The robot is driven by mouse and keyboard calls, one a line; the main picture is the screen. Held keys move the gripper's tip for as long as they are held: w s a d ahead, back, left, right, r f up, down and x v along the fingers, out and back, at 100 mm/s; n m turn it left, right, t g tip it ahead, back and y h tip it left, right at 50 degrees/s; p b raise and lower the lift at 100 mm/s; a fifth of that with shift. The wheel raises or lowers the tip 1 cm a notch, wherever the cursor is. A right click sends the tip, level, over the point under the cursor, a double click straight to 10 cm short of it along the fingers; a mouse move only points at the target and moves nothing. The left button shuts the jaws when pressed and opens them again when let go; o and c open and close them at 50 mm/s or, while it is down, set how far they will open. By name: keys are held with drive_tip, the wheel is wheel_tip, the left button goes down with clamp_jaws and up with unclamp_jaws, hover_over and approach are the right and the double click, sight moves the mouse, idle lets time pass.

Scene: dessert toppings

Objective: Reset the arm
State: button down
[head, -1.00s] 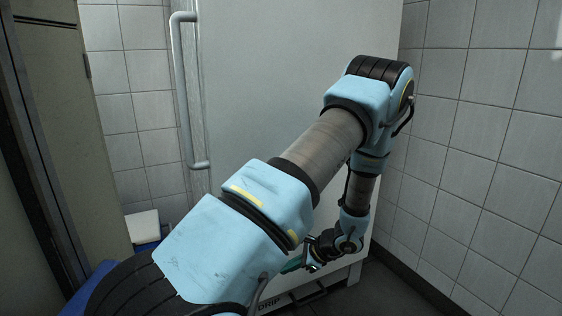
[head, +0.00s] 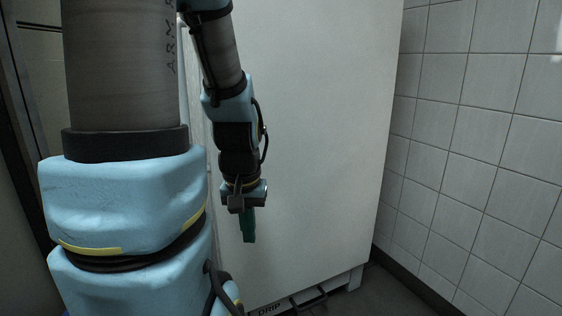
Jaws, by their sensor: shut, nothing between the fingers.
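My gripper (head: 249,226) hangs at the end of my arm, left of the picture's middle in the head view. Its green fingers point down and look shut, with nothing seen between them. It is in front of the large pale fridge-like cabinet (head: 310,110). My blue and grey arm fills the left part of the view, with its elbow above the top edge of the picture.
A white tiled wall (head: 480,130) stands on the right, with a dark skirting (head: 415,275) at its foot. A strip of dark floor (head: 385,295) shows at the bottom right. My arm covers most of the left side, including the cabinet's handle.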

wheel_tip(320, 180, up, 37)
drive_tip(key=p, duration=3.6)
